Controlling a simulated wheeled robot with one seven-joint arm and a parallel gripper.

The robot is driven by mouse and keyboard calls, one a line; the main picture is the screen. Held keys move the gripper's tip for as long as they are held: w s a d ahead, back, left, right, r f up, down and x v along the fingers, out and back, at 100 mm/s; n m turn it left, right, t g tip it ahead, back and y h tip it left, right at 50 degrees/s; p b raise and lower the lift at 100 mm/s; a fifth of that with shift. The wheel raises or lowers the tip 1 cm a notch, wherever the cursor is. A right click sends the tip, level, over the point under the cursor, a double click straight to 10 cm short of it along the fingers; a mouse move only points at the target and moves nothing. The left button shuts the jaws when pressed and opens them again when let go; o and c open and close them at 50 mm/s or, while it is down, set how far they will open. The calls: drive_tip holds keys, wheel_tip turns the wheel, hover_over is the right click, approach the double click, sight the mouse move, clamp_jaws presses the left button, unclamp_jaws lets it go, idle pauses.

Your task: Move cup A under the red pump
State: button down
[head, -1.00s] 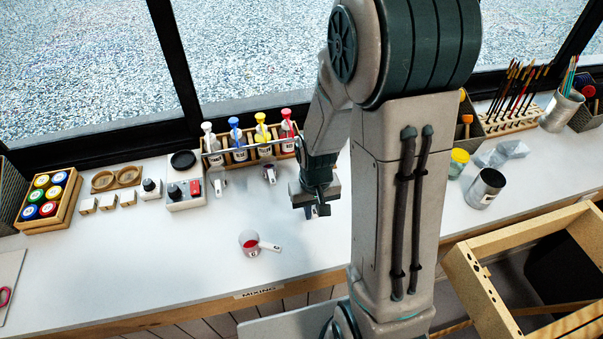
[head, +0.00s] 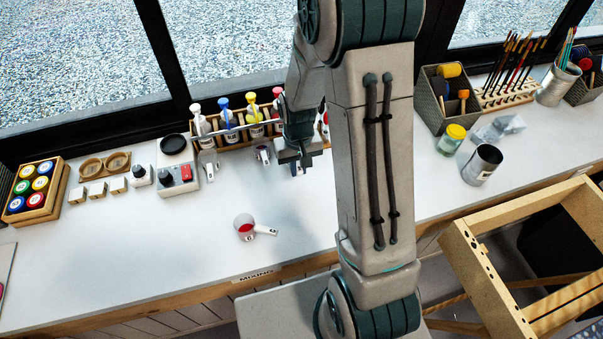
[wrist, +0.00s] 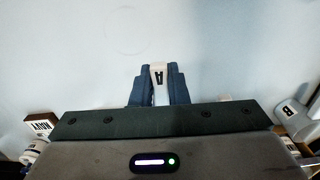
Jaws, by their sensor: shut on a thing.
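My gripper (wrist: 158,82) is shut on the handle of cup A (wrist: 158,74); the black letter A shows between the blue fingers in the wrist view. The body of cup A is hidden in both views. In the head view my gripper (head: 300,166) is just in front of the right end of the pump rack. The red pump (head: 278,95) stands at that end, right of the yellow pump (head: 254,112), partly covered by my arm. Whether cup A is under its spout cannot be seen.
Cup B (wrist: 287,110) is close beside my gripper in the wrist view. A cup with red contents (head: 243,222) stands on the open counter in front. A white scoop-like cup (head: 208,160) stands left by the rack. A grey tin (head: 482,165) is far right.

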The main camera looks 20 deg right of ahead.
drive_tip(key=shift+w+f, duration=0.1)
drive_tip(key=shift+w, duration=2.65)
drive_tip(key=shift+f+b, duration=0.6)
drive_tip(key=shift+b, duration=0.05)
drive_tip(key=c, duration=1.3)
unclamp_jaws()
drive_tip(key=shift+c, duration=0.2)
wheel_tip(320, 180, up, 13)
drive_tip(key=b, duration=0.1)
drive_tip(key=s+r+t, duration=0.1)
drive_tip(key=s+r, duration=0.2)
drive_tip(key=s, duration=0.7)
drive_tip(key=s+r+t, duration=0.2)
drive_tip(key=s+r, duration=0.1)
drive_tip(key=s, duration=0.8)
drive_tip(key=shift+s+r, duration=0.15)
drive_tip(key=shift+r, duration=0.1)
